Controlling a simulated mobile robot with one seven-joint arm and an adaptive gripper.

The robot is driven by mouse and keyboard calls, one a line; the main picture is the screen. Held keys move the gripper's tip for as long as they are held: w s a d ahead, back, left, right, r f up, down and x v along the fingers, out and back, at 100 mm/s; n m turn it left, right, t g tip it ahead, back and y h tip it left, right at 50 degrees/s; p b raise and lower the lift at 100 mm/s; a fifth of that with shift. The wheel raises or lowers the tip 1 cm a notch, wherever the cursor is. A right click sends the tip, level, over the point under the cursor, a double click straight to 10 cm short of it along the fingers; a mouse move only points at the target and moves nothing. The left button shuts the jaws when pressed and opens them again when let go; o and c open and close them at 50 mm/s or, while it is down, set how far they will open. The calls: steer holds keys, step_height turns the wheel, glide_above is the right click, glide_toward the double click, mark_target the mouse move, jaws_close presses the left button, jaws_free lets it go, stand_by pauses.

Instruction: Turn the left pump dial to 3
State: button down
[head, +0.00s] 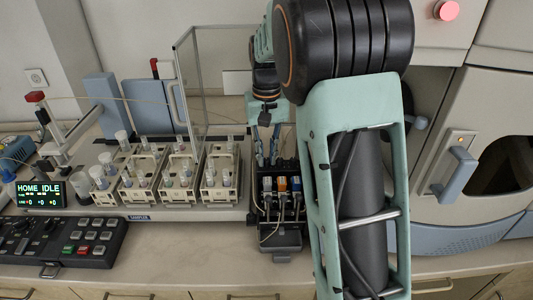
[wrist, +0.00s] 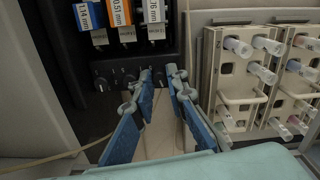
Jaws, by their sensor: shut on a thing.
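The peristaltic pump (head: 280,238) is a black unit in the middle of the head view, with grey, orange and blue tube clamps in a row. In the wrist view it is turned about, so its left side lies on the right. There, two small black dials with white marks show: the middle dial (wrist: 128,80) and the far dial (wrist: 100,83). My gripper (wrist: 159,73) points at the dial row, its blue fingers closed on the left pump dial (wrist: 158,77), below the grey-white clamp. The fingers mostly hide this dial; its setting is unreadable. In the head view, my gripper (head: 267,163) is above the clamps.
Sample racks (head: 180,180) with several tubes stand close to the left of the pump. A clear-panelled frame (head: 205,80) rises behind them. A keypad (head: 70,240) and a display (head: 40,193) are at far left. The spectrometer cabinet (head: 455,100) is at right.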

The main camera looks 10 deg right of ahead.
mark_target(267, 159)
stand_by(0.3)
steer(key=c, duration=1.9)
jaws_free()
steer(key=shift+r, duration=4)
